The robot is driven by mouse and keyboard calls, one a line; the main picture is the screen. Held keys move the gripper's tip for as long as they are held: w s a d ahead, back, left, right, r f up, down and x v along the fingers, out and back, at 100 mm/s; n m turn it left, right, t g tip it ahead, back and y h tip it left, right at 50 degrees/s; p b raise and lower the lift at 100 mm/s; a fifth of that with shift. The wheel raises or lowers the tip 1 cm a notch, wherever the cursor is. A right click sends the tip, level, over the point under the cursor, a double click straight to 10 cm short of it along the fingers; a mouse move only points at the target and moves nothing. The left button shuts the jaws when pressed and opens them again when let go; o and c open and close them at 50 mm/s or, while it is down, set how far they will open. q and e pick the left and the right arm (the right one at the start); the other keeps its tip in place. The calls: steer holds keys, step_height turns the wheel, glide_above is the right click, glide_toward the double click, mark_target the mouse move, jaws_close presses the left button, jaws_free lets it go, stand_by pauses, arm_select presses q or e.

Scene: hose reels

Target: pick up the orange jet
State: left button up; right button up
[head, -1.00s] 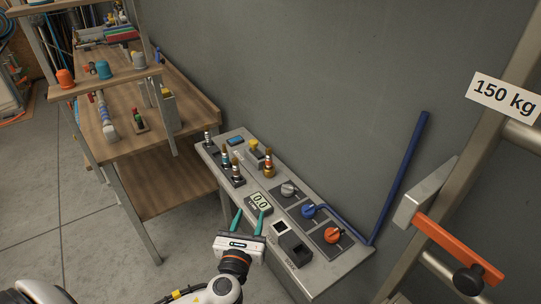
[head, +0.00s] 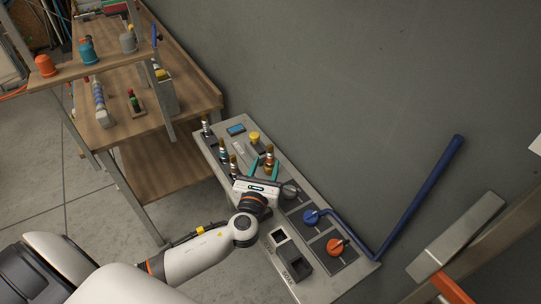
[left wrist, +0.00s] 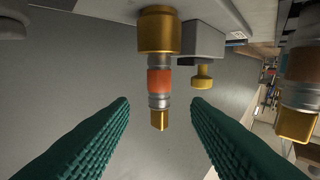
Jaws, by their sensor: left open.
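A brass-and-silver jet with an orange band (head: 269,153) stands on the grey panel (head: 350,284). In the left wrist view this jet (left wrist: 159,80) hangs into the picture from the top, between the two green fingers and ahead of their tips. My left gripper (head: 264,167) is open and empty, with its fingers on either side of the jet and apart from it. My right gripper is not in view.
Other jets (head: 222,150) stand left of the gripper. A yellow knob (head: 253,137) is just behind the jet. A blue knob (head: 311,216), an orange knob (head: 335,245) and a blue bar (head: 420,195) lie to the right. A wooden bench (head: 150,110) stands at the left.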

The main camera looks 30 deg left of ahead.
mark_target(269, 158)
arm_select(q)
steer(key=x, duration=0.2)
steer(key=p+x, duration=0.1)
steer(key=x, duration=0.1)
steer(key=shift+w+f, duration=0.1)
steer(key=shift+f, duration=0.15)
steer(key=shift+w+a+f, duration=0.15)
steer(key=shift+w, duration=0.45)
jaws_close()
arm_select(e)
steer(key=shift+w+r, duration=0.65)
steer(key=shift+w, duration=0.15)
